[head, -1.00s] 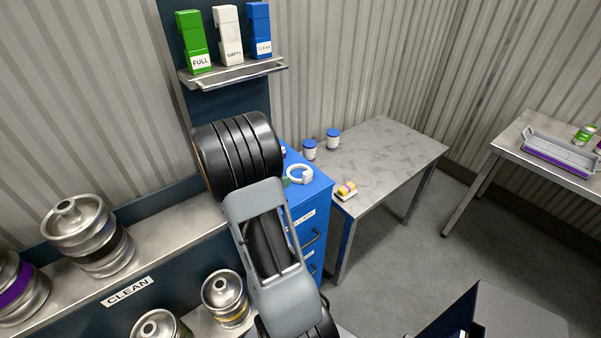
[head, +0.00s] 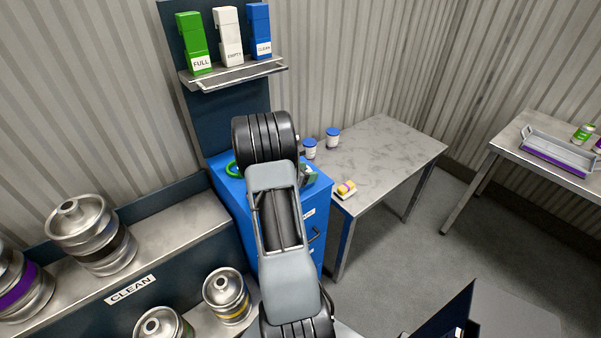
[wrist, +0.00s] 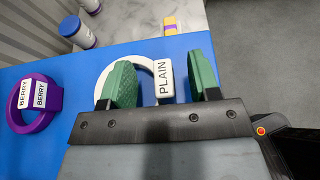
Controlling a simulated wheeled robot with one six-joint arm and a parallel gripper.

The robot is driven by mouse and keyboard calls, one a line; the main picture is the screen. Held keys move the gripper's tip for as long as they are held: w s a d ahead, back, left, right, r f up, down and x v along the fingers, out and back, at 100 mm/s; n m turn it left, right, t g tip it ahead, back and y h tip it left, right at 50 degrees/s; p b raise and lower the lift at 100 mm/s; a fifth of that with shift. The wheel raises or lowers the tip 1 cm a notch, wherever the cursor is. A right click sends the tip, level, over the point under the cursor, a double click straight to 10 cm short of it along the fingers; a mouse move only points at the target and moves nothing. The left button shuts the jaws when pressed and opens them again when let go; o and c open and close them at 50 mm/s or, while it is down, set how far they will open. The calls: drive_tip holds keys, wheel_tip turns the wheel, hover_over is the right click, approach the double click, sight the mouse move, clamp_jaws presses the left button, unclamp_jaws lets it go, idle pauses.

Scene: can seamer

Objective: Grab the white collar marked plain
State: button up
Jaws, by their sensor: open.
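The white collar (wrist: 147,67) is a ring with a tag reading PLAIN, lying on the blue cabinet top (wrist: 75,73) in the wrist view. My gripper (wrist: 162,82) is open, its two green finger pads pointing at the collar. The PLAIN tag shows between the pads, nearer the right one, and the left pad overlaps part of the ring in the picture. I cannot tell whether the pads touch the collar. In the head view my arm hides the collar, and a bit of my gripper (head: 308,174) shows beyond the arm.
A purple collar marked BERRY (wrist: 38,122) lies left of the white one. A green collar (head: 233,169) is at the cabinet's left side. Blue-lidded tubs (head: 333,138) and a sponge-like yellow item (head: 345,188) sit on the grey table (head: 395,150) beside the cabinet.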

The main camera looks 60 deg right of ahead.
drive_tip(key=shift+s+d+f, duration=0.15)
drive_tip(key=shift+d+f, duration=0.05)
drive_tip(key=shift+d, duration=0.2)
drive_tip(key=shift+c, duration=0.3)
clamp_jaws()
